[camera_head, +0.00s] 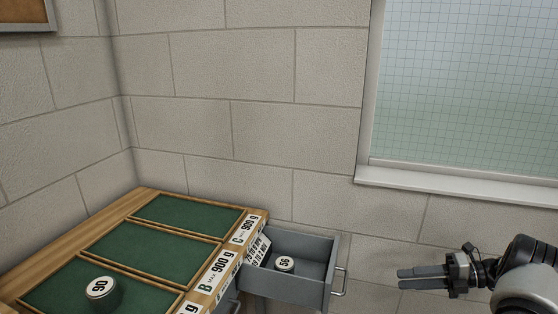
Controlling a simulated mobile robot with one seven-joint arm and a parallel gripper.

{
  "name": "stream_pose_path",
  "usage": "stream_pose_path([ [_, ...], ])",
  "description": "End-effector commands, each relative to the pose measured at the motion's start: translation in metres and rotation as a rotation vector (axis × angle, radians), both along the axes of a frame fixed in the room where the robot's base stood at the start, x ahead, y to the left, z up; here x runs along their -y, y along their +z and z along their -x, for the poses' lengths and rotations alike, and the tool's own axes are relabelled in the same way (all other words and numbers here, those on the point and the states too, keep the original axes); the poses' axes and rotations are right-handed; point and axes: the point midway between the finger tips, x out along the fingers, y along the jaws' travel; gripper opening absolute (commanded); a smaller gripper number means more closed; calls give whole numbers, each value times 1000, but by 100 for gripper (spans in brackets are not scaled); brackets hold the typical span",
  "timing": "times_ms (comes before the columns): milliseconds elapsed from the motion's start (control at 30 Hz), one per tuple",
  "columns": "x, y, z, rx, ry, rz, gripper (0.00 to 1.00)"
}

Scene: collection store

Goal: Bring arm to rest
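My gripper (402,278) is at the lower right, held in the air with its fingers pointing left. It is to the right of the open drawer's handle and apart from it. Nothing shows between the fingers. The two fingers look close together, and I cannot tell whether they are open or shut. My arm's wrist runs off the right edge of the picture.
A wooden-edged cabinet top (148,192) has green compartments; a round weight marked 90 or 06 (101,289) stands in the nearest. A grey drawer (312,291) is open, holding a round weight marked 56 or 95 (285,264). Block walls and a window (465,85) lie behind.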

Motion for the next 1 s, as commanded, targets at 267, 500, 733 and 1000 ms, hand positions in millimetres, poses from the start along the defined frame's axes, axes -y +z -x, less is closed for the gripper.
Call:
stream_pose_path([
  [267, -94, 102, -6, 380, 452, 467, 27],
  [500, -169, 177, 37, 806, 955, 800, 27],
  [733, -221, 228, 104, 1250, 1491, 1018, 27],
  [1000, -253, 249, 179, 1732, 2112, 1141, 27],
])
